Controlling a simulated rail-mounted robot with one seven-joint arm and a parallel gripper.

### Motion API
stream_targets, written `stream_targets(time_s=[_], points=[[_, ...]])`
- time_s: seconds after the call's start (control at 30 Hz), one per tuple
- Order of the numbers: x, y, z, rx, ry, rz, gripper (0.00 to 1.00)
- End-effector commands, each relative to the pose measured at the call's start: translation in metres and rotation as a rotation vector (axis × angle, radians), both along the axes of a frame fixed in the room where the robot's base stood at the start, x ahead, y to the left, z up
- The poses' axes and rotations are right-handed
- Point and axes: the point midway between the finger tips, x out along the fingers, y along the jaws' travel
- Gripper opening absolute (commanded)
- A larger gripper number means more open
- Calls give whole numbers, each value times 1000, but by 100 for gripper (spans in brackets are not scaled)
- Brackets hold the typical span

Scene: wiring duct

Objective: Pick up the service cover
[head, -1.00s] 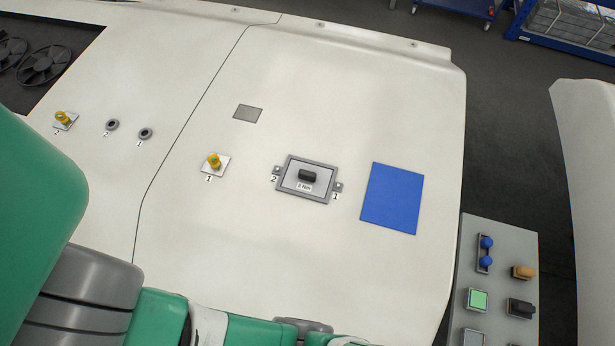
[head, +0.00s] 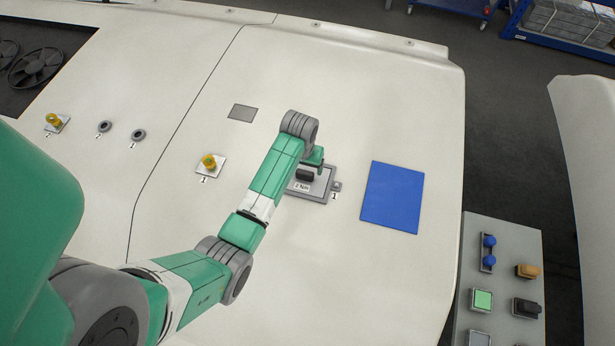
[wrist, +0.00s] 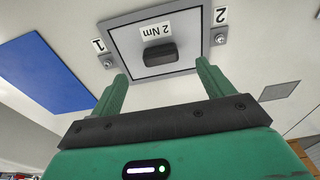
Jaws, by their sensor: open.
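The service cover (head: 322,188) is a grey framed plate with a black handle (head: 305,175) and a "2 Nm" label. It sits on the white panel, and my arm hides its left part in the head view. In the wrist view the whole cover front (wrist: 178,60) shows, with its handle (wrist: 146,53) just beyond and between my fingers. Screw tabs marked 1 (wrist: 107,60) and 2 (wrist: 220,37) stand at its two sides. My gripper (wrist: 162,80) is open and empty, its two green fingers pointing at the cover, apart from the handle.
A blue square (head: 392,198) lies right of the cover. A yellow knob (head: 209,163) on a plate and a grey square (head: 243,113) are to the left. A control box (head: 500,285) with buttons stands at lower right. The panel around the cover is mostly clear.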

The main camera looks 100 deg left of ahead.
Motion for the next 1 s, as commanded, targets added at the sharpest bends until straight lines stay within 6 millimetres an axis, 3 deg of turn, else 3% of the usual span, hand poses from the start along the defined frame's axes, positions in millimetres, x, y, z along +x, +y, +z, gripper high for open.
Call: stream_targets(time_s=[0.4,0.7,0.93,1.0], points=[[0,6,-28,4,0,-2,80],[-1,16,-73,4,0,-3,80],[0,15,-75,6,-1,-2,80],[0,15,-75,6,-1,-3,68]])
